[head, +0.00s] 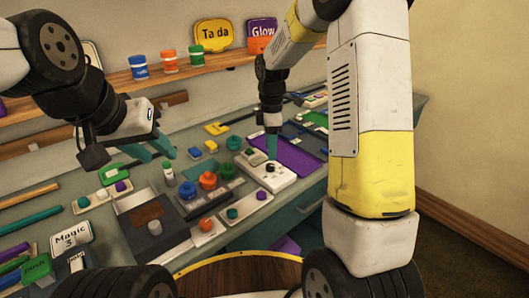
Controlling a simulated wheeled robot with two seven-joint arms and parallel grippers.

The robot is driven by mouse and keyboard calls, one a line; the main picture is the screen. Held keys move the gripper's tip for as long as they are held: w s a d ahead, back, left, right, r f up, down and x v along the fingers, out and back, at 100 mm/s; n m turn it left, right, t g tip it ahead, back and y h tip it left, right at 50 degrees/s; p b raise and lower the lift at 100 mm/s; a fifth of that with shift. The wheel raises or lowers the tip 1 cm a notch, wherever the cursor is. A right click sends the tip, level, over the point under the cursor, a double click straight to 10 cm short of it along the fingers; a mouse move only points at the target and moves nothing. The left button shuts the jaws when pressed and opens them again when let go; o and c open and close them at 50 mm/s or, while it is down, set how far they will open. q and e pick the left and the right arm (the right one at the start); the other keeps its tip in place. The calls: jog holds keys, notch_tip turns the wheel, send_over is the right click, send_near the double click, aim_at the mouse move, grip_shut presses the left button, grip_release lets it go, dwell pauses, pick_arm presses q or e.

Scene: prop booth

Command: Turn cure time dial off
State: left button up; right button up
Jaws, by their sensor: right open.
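A white box with a small black dial (270,168) on top sits on the bench at centre right. No label on it is readable, so I cannot confirm that it is the cure time dial. My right gripper (271,154) points straight down, its teal fingertips just above or at the black dial. It is open, and I cannot tell whether the fingers touch the dial. My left gripper (161,150) hangs over the left part of the bench, away from the dial. Its teal fingers are apart with nothing between them.
Blue and orange knobs (208,180) stand on a dark panel left of the white box. A purple mat (295,157) lies behind the box. Small paint jars (169,60) and signs (214,36) stand on the wall shelf. Several small items crowd the bench.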

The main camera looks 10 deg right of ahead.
aim_at(270, 165)
notch_tip(270, 165, down, 6)
jog(key=shift+f, duration=0.1)
jog(key=shift+c, duration=0.4)
grip_shut()
